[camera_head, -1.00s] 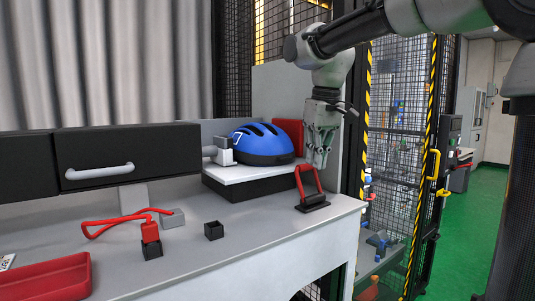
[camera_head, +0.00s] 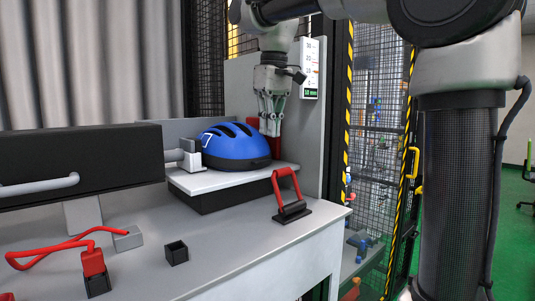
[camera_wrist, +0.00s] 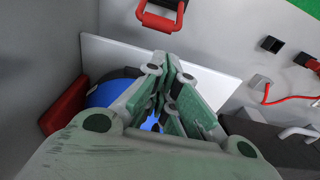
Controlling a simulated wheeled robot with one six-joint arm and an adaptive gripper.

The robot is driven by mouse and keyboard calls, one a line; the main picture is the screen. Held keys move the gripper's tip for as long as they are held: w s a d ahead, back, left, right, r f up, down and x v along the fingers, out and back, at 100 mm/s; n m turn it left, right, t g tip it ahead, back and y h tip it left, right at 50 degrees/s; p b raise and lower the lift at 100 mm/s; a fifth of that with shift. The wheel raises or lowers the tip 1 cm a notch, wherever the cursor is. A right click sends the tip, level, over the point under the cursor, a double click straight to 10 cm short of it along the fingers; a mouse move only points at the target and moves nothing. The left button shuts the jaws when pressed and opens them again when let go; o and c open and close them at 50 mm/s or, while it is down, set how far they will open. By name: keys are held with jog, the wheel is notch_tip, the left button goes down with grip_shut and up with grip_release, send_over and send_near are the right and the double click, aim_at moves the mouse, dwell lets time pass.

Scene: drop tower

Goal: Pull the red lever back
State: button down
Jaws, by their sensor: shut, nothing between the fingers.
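The red lever (camera_head: 286,172) is a U-shaped handle on a dark base at the right end of the grey bench. It stands up with a tilt to the left. It also shows at the top of the wrist view (camera_wrist: 160,24). My gripper (camera_head: 272,134) points down above the right side of the blue helmet (camera_head: 232,143), higher than the lever and apart from it. Its fingers (camera_wrist: 166,62) are shut with nothing between them. In the wrist view they hide part of the helmet.
The helmet rests on a white-topped platform (camera_head: 225,181) left of the lever. A red block (camera_head: 281,143) stands behind it. A white gauge panel (camera_head: 310,68) is on the back wall. A small black box (camera_head: 177,252) and a red cable plug (camera_head: 94,263) are on the front left bench.

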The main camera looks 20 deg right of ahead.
notch_tip(320, 180, down, 10)
jog(key=shift+w+a+r, duration=0.2)
jog(key=shift+w, duration=0.2)
dwell(0.3)
jog(key=shift+s+d+r, duration=0.15)
jog(key=shift+s+r, duration=0.1)
jog(key=shift+s, duration=0.05)
